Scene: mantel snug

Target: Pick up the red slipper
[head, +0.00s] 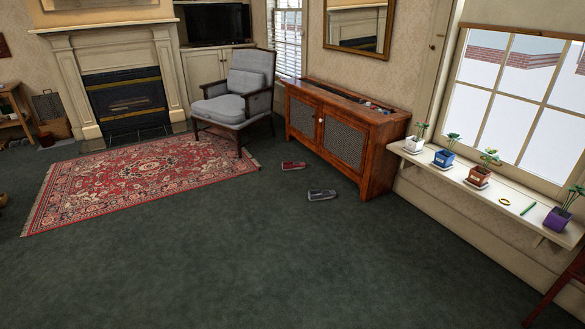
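The red slipper (293,166) lies on the dark green carpet, between the grey armchair and the wooden cabinet. It looks small and far off in the head view. A grey slipper (321,195) lies a little nearer and to the right of it, apart from it. My gripper does not show in this view.
The wooden cabinet (345,140) stands right of the slippers. The grey armchair (235,95) stands behind and left, by a red patterned rug (140,178). A windowsill shelf (470,182) with potted plants runs along the right wall. The carpet (270,260) in front is clear.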

